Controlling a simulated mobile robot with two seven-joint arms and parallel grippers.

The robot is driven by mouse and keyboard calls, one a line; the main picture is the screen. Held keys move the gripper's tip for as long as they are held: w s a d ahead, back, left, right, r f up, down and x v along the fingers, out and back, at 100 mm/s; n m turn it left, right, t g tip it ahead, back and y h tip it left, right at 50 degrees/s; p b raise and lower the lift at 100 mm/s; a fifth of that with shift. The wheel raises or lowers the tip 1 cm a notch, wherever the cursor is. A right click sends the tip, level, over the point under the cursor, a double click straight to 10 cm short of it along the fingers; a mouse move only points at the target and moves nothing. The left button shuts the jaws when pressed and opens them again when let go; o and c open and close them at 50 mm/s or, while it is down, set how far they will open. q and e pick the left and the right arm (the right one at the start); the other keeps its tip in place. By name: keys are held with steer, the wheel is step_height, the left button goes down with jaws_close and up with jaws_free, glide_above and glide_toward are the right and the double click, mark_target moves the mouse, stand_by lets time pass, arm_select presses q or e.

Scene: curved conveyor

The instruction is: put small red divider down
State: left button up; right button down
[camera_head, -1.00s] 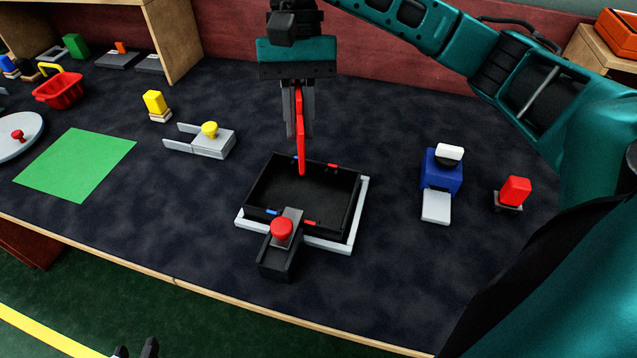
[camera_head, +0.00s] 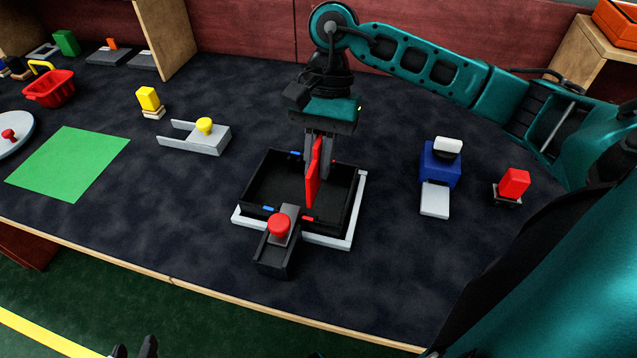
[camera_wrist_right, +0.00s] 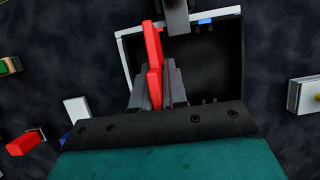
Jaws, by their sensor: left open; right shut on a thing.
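My right gripper (camera_head: 319,165) is shut on the small red divider (camera_head: 313,185) and holds it upright over the right part of the black tray (camera_head: 272,186). The divider's lower end is within the tray's outline, near the red marks on the walls. I cannot tell whether it touches the floor. In the right wrist view the divider (camera_wrist_right: 153,48) stands out beyond the fingers, near the edge of the tray (camera_wrist_right: 218,75). My left gripper (camera_head: 135,349) barely shows at the bottom edge, open and away from the tray.
A black block with a red knob (camera_head: 279,226) sits at the tray's front wall. A blue item with a white plate (camera_head: 440,168) and a red block (camera_head: 514,183) stand to the right. A grey holder with a yellow knob (camera_head: 203,136) and a green mat (camera_head: 70,162) lie left.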

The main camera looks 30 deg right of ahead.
mark_target(318, 184)
steer(key=shift+f+b, duration=0.3)
steer(key=shift+f, duration=2.55)
steer(key=shift+f, duration=0.15)
steer(key=c, duration=1.2)
jaws_free()
steer(key=shift+o, duration=0.2)
steer(key=shift+r, duration=0.3)
steer(key=p+v, duration=0.1)
steer(key=v, duration=1)
steer(key=shift+w+d+r, duration=0.1)
steer(key=shift+w+r, duration=0.05)
steer(key=shift+r, duration=0.2)
